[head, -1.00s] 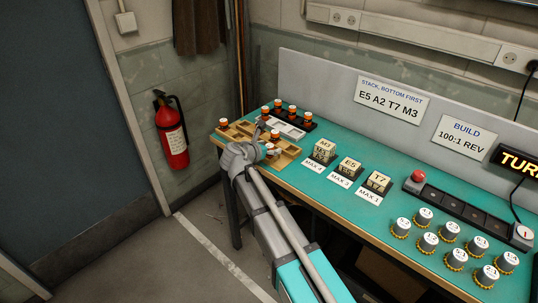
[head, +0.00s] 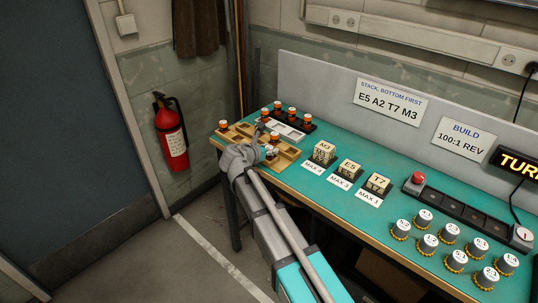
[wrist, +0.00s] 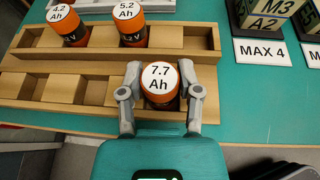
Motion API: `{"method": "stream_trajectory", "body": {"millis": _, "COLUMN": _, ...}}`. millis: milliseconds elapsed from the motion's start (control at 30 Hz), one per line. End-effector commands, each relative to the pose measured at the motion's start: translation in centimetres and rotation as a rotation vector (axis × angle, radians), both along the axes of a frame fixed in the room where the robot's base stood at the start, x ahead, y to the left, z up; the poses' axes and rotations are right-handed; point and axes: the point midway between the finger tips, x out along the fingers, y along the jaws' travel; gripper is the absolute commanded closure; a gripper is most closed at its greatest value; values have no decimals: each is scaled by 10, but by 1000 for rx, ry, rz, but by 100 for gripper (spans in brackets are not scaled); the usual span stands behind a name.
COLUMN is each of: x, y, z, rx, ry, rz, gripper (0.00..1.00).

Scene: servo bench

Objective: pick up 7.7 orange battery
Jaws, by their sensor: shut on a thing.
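The 7.7 orange battery (wrist: 160,85) stands upright with its white "7.7 Ah" top facing the camera in the wrist view. My gripper (wrist: 160,90) is shut on it, one finger on each side. The battery is at the right part of the front row of the wooden tray (wrist: 205,88). I cannot tell whether its base still touches the tray. In the head view my gripper (head: 268,152) is over the tray (head: 289,153), and my arm partly hides it.
The 4.2 battery (wrist: 66,28) and 5.2 battery (wrist: 132,27) stand in the back row. A MAX 4 label (wrist: 262,52) lies to the right. More orange-and-black cells (head: 277,106) stand in a dark rack behind. Marked blocks (head: 323,151) stand right of the tray.

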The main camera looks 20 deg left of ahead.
Motion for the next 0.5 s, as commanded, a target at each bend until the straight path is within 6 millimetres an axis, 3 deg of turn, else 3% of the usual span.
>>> {"method": "stream_trajectory", "body": {"millis": 500, "x": 0, "y": 0, "z": 4, "rx": 0, "ry": 0, "rz": -1, "gripper": 100}}
